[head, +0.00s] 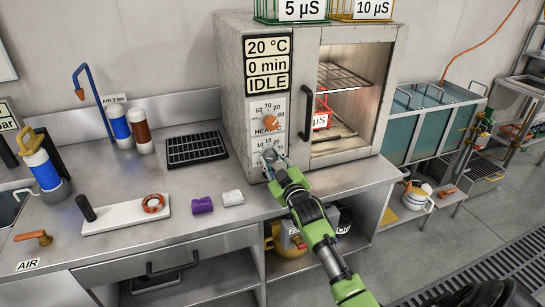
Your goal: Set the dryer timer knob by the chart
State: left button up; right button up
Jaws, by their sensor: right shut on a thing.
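The dryer (240,105) is a worn white cabinet on the steel bench, with a glass door and a control strip. Its display (268,64) reads 20 °C, 0 min, IDLE. An orange heat knob (271,122) sits on the upper dial. Below it is a second dial with numbers around 10 to 20, and a grey knob (268,157) there is mostly hidden by my right gripper (275,156). My right gripper is shut on that lower knob, its arm reaching up from the lower right. My left gripper is not in view. No chart can be made out.
Signs reading 5 µS (302,9) and 10 µS (373,8) are on baskets on top of the dryer. A black grid mat (196,148), purple block (202,205), white cloth (233,197) and white tray (122,214) lie on the bench to the left.

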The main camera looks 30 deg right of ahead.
jog(key=m+p, duration=0.2)
jog(key=m, duration=0.2)
jog(key=shift+m, duration=0.7)
jog(key=o, duration=1.1)
jog(key=shift+s, duration=0.2)
jog(key=v, duration=1.1)
jog(key=shift+s+a, duration=0.2)
jog(key=shift+s, duration=0.1)
